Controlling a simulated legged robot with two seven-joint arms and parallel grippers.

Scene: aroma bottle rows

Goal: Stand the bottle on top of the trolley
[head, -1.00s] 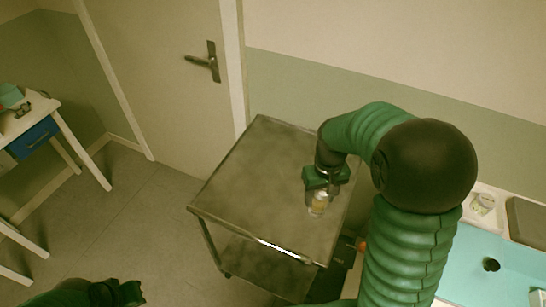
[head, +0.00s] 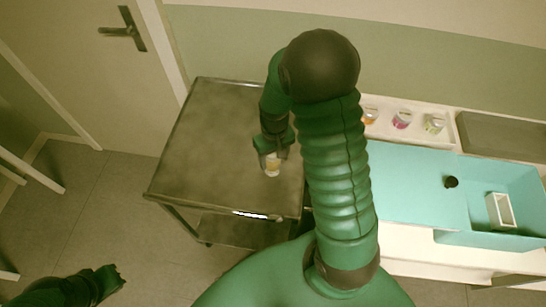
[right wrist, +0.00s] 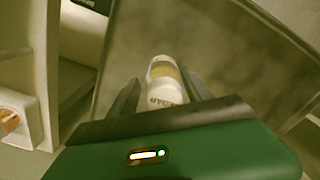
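The bottle (head: 272,166), small and pale with an amber band, is upright over the right part of the grey metal trolley top (head: 205,150). I cannot tell whether its base touches the surface. My right gripper (head: 272,152) comes down on it from above, with its fingers on either side. In the right wrist view the bottle (right wrist: 166,82) lies between the two dark fingers (right wrist: 161,85), which look closed on it. My left gripper (head: 110,278) is at the lower left, away from the trolley, and its fingers are unclear.
A white bench to the right holds a row of small bottles (head: 402,120), a grey block (head: 505,132) and a turquoise tray (head: 415,185) with a white box (head: 500,210). A door (head: 95,75) stands behind left. The trolley top's left and middle are bare.

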